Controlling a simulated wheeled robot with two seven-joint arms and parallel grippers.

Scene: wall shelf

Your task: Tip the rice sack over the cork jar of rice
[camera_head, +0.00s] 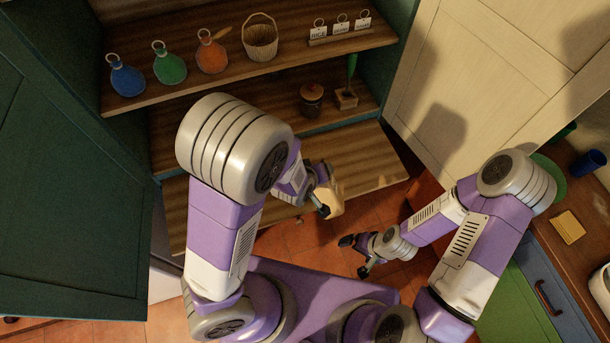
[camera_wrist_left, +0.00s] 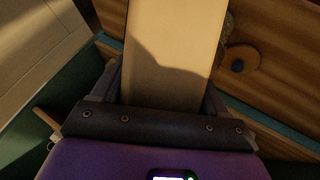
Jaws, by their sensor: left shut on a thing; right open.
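My left gripper (camera_head: 323,192) is shut on the pale tan rice sack (camera_head: 333,201), in front of the lower shelf board. In the left wrist view the sack (camera_wrist_left: 175,50) fills the space between the fingers, its far end cut off by the frame. A small jar (camera_head: 311,98) with a brownish lid and reddish top stands on the middle shelf, beyond the sack. A dark round lid-like thing (camera_wrist_left: 238,66) shows right of the sack in the left wrist view. I cannot tell whether it is that jar, and no rice shows. My right gripper (camera_head: 358,255) is open and empty, low over the floor.
Blue (camera_head: 126,78), green (camera_head: 169,66) and orange (camera_head: 211,55) bottles, a wicker basket (camera_head: 260,40) and a label rack (camera_head: 340,35) stand on the top shelf. A wooden block (camera_head: 346,98) with a green item stands right of the jar. Open cupboard doors flank the shelves.

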